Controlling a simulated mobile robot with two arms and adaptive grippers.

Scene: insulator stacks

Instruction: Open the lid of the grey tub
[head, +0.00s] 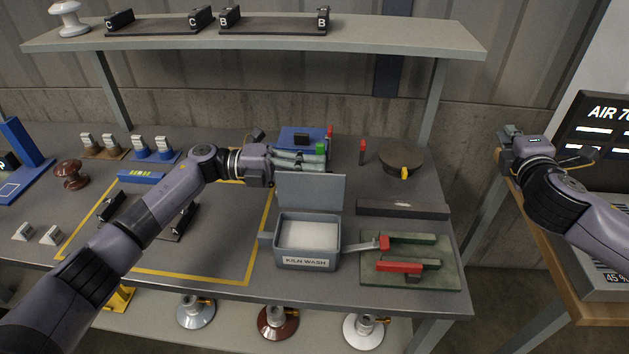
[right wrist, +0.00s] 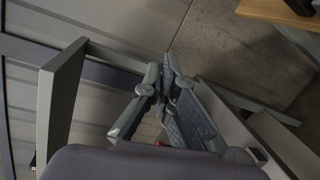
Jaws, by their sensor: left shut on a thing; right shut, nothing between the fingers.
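The grey tub (head: 307,262) labelled KILN WASH stands near the front of the bench, with pale contents visible inside. Its grey lid (head: 310,191) stands upright at the tub's back edge, so the tub is open. My left gripper (head: 315,160) is at the lid's top edge, reaching in from the left. It is shut on the lid, though the contact itself is mostly hidden behind the panel. My right gripper (head: 508,136) is far to the right, away from the tub. Its fingers (right wrist: 166,85) are shut and empty in the right wrist view.
A blue device (head: 290,135) sits behind my left gripper. A brown round item (head: 402,160) and a dark bar (head: 402,209) lie right of the lid. A grey handle reaches towards a green board (head: 440,275) with red parts. A shelf (head: 390,38) spans above.

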